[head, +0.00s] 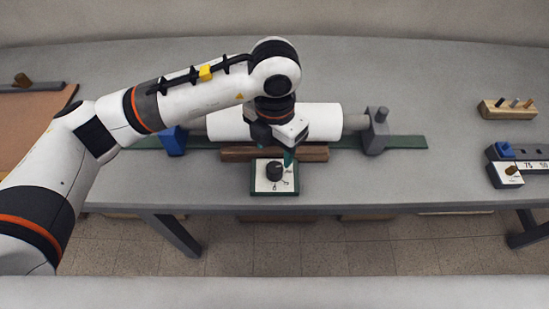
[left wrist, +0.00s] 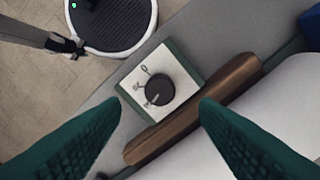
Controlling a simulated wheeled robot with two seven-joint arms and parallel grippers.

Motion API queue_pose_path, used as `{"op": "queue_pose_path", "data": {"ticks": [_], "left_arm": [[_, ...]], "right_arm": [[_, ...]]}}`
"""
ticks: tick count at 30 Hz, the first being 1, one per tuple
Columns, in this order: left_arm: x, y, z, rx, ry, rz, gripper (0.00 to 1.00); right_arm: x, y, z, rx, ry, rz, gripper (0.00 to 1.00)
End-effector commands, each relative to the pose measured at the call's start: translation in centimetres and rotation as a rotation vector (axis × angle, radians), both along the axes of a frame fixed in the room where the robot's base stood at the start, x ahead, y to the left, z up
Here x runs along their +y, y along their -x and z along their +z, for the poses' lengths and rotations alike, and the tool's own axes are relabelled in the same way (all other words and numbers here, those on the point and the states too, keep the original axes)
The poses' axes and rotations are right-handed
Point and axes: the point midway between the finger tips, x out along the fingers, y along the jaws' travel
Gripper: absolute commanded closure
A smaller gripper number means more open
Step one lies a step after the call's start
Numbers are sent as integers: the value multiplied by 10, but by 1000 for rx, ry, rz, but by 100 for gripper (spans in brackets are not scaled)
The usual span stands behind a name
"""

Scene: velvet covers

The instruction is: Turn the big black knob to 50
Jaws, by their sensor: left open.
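The big black knob (head: 274,170) stands on a white-faced plate with a green edge (head: 257,190), near the table's front edge. In the left wrist view the knob (left wrist: 160,89) is round and dark, with small markings on the white plate (left wrist: 186,66) around it, too small to read surely. My left gripper (head: 277,147) is above and just behind the knob in the head view. Its two green fingers (left wrist: 160,115) are spread apart in the left wrist view, with the knob beyond them and nothing held.
A wooden bar (head: 235,154) lies just behind the plate. A white roller (head: 325,122) sits between a blue support (head: 173,141) and a grey support (head: 376,135).

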Motion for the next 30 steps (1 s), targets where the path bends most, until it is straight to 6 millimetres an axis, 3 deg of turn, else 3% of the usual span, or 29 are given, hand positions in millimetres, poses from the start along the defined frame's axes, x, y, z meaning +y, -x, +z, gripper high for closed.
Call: {"op": "queue_pose_path", "data": {"ticks": [3, 10, 30], "left_arm": [[0, -1, 24, -4, 1, 0, 44], [0, -1, 51, -2, -1, 1, 44], [0, 0, 54, 1, -1, 1, 44]], "right_arm": [[0, 0, -2, 0, 0, 0, 57], [0, 0, -4, 0, 0, 0, 57], [0, -1, -4, -1, 0, 0, 57]]}}
